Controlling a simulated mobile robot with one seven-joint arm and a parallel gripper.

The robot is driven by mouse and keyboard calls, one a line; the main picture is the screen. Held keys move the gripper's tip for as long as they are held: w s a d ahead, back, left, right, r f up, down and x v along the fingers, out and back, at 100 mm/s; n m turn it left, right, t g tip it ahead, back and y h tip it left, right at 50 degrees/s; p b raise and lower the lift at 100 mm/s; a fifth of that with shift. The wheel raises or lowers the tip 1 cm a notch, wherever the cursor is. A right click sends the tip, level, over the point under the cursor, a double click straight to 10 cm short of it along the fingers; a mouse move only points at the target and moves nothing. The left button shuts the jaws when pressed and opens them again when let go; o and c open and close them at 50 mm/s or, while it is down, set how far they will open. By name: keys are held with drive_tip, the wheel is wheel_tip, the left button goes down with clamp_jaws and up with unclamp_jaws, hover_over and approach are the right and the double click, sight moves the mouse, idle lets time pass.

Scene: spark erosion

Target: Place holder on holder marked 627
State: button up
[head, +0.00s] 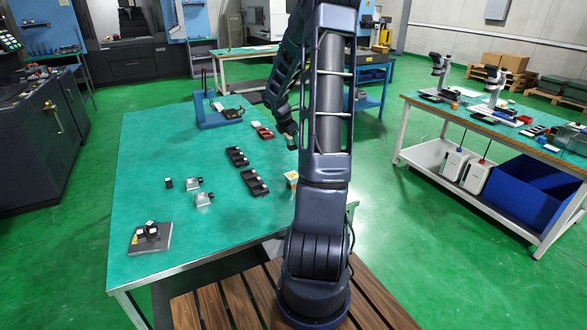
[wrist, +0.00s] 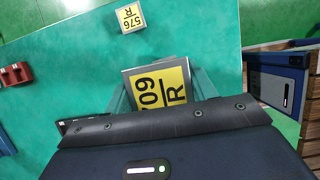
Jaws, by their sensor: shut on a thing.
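My gripper (wrist: 162,88) is shut on a holder with a yellow label reading 709 R (wrist: 160,85), held above the table in the wrist view. In the head view my gripper (head: 291,138) hangs over the right side of the teal table (head: 150,130), partly hidden by my arm. A smaller block labelled 576 R (wrist: 130,17) lies apart on the table beyond it in the wrist view. A yellow-topped block (head: 291,177) stands near the right table edge in the head view. Two silver holders (head: 193,184) (head: 204,199) lie left of centre. No label 627 is readable.
Two black trays (head: 237,157) (head: 254,183) lie mid-table, with a red piece (head: 262,131) behind them. A blue stand (head: 218,118) is at the back and a grey plate with black parts (head: 150,240) at the front left. The table's left side is mostly clear.

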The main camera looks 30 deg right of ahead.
wheel_tip(320, 180, down, 13)
drive_tip(key=shift+f, duration=0.15)
idle(0.4)
drive_tip(key=shift+f, duration=0.1)
drive_tip(key=o, duration=1.2)
drive_tip(key=s+a+r+m, duration=0.25)
drive_tip(key=a+r, duration=0.25)
drive_tip(key=r, duration=0.5)
drive_tip(key=s+a+r+m, duration=0.2)
drive_tip(key=s+a+r, duration=0.25)
drive_tip(key=r, duration=0.65)
drive_tip(key=s+a+r+m+t+y, duration=0.1)
drive_tip(key=s+a+r+m, duration=0.3)
drive_tip(key=s, duration=0.4)
drive_tip(key=s+a+r+m+t+y, duration=0.2)
drive_tip(key=s+a+r+m, duration=0.2)
drive_tip(key=s, duration=0.4)
drive_tip(key=s+a+r+m+t+y, duration=0.1)
drive_tip(key=s+a+r+m, duration=0.3)
drive_tip(key=s, duration=0.4)
drive_tip(key=shift+s+a+r+m+t, duration=0.15)
drive_tip(key=shift+s+a+m+t, duration=0.15)
drive_tip(key=shift+a+m, duration=0.45)
